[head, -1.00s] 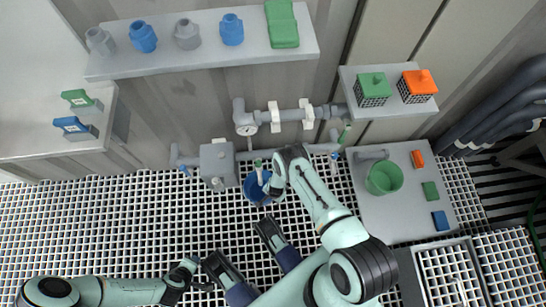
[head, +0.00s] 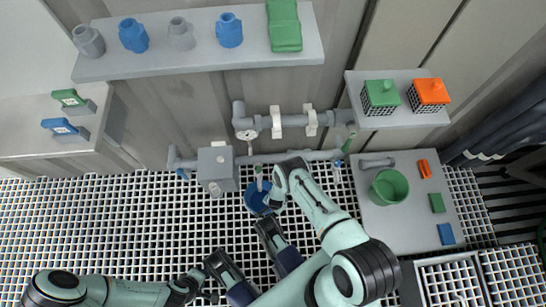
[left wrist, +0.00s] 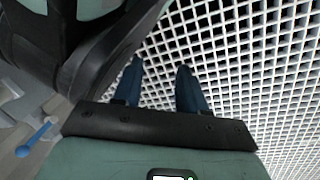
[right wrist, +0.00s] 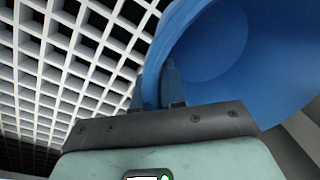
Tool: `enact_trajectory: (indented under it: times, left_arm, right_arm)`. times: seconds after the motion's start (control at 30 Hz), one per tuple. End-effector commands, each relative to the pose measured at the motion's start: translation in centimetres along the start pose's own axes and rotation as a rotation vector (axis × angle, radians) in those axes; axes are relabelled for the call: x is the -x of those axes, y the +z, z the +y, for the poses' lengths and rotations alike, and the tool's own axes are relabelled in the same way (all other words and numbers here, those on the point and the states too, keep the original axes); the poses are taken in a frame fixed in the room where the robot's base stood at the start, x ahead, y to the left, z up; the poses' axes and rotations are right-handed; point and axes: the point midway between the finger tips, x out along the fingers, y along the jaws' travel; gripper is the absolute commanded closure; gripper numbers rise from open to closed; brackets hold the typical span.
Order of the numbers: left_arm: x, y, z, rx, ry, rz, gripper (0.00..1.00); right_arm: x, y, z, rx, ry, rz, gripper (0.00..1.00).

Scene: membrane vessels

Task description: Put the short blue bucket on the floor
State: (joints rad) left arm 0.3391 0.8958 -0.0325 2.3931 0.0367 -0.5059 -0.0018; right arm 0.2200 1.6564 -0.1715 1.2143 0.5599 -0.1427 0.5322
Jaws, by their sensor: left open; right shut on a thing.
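The short blue bucket (head: 256,199) is low over the white grating in the middle of the head view, beside the grey box on the pipe. My right gripper (head: 268,200) is shut on its wall. In the right wrist view the bucket (right wrist: 235,50) fills the upper right, and its wall is between the fingers (right wrist: 155,85). I cannot tell whether its base touches the grating. My left gripper (head: 203,287) is open and empty at the lower left. Its two spread fingers show over bare grating in the left wrist view (left wrist: 158,85).
A grey box (head: 216,168) and pipes with a gauge run along the wall behind the bucket. A grey table (head: 405,225) with a green bucket (head: 389,187) stands at right. A shelf (head: 200,60) hangs above. The grating floor (head: 110,215) at left is clear.

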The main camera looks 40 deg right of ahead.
Motion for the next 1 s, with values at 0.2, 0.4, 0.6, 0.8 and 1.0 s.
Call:
enact_trajectory:
  times: [0.2,0.4,0.6,0.8,1.0]
  left_arm:
    - [-0.3,0.5,-0.4,0.004,-0.007,-0.016,0.58]
    - [-0.3,0.4,-0.3,0.004,-0.006,-0.014,0.58]
    - [-0.2,0.3,-0.2,0.003,-0.004,-0.011,0.58]
    - [1.3,-1.2,1.1,-0.013,0.02,0.044,0.58]
    - [4.2,-4.1,3.8,-0.04,0.068,0.151,0.58]
  right_arm:
    - [-0.2,0.0,0.0,0.0,0.0,0.0,0.86]
    - [-0.2,-0.1,0.0,0.0,0.0,0.0,0.64]
    - [-0.1,-0.1,0.0,0.0,0.0,0.001,0.64]
    - [1.9,-0.1,-0.1,-0.001,-0.001,0.001,0.64]
    - [5.8,-0.1,-0.1,0.0,-0.001,0.001,0.64]
